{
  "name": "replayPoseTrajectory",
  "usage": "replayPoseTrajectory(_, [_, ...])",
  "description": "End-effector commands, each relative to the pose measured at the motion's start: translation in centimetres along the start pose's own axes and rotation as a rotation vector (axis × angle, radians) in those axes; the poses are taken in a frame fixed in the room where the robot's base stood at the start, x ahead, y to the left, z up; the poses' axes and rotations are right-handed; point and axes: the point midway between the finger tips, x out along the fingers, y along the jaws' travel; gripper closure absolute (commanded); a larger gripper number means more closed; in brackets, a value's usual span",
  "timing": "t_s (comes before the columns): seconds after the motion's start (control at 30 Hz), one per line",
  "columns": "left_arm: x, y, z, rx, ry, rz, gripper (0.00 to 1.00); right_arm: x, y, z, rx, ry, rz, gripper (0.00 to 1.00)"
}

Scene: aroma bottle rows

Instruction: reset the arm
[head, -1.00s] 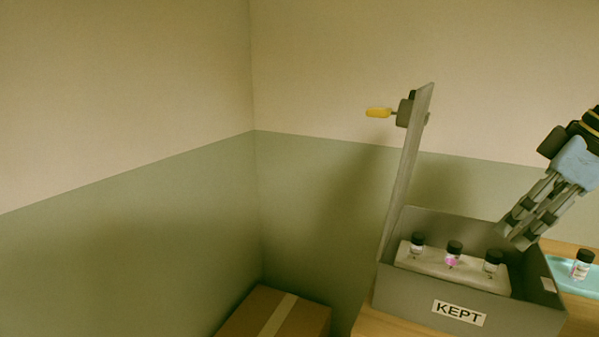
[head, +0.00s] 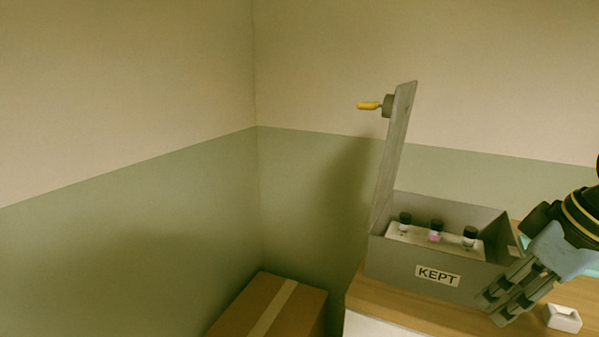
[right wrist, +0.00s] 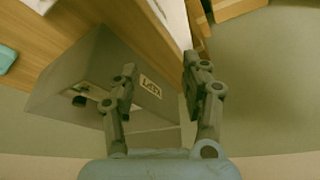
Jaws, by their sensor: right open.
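My right gripper (head: 499,303) is open and empty in the head view, in front of the right end of the grey box. The grey box (head: 388,258) is marked KEPT and stands on the wooden table. Inside it a pale rack (head: 411,243) holds three small dark-capped bottles: a left one (head: 404,222), a middle one with a pink label (head: 436,232) and a right one (head: 469,237). In the right wrist view my right gripper (right wrist: 160,72) has its two fingers well apart, with the grey box (right wrist: 75,75) behind the left finger. My left gripper is not in view.
An upright grey board (head: 394,150) with a yellow-handled part (head: 369,105) rises at the box's left end. A white block (head: 563,318) lies on the wooden table (head: 400,300) right of the gripper. A cardboard box (head: 245,305) stands lower left. A teal tray (right wrist: 6,58) shows partly.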

Motion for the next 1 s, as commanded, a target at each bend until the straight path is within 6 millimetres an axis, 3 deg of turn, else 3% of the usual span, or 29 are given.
replayPoseTrajectory(0.13, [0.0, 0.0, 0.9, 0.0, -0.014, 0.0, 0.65, 2.2, -3.0, 3.1, 0.066, -0.013, 0.023, 0.53])
replayPoseTrajectory(0.33, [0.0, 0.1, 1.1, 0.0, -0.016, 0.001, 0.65, 3.7, -6.5, 7.7, 0.175, -0.029, 0.08, 0.53])
replayPoseTrajectory(0.77, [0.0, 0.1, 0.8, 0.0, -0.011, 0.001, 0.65, 2.3, -11.3, 16.6, 0.398, -0.081, 0.237, 0.53])
replayPoseTrajectory(0.8, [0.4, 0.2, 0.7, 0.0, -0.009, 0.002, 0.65, 4.2, -10.7, 16.6, 0.393, -0.084, 0.235, 0.53])
replayPoseTrajectory(1.0, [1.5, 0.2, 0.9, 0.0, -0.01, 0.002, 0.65, 10.9, -9.8, 18.5, 0.398, -0.109, 0.229, 0.53])
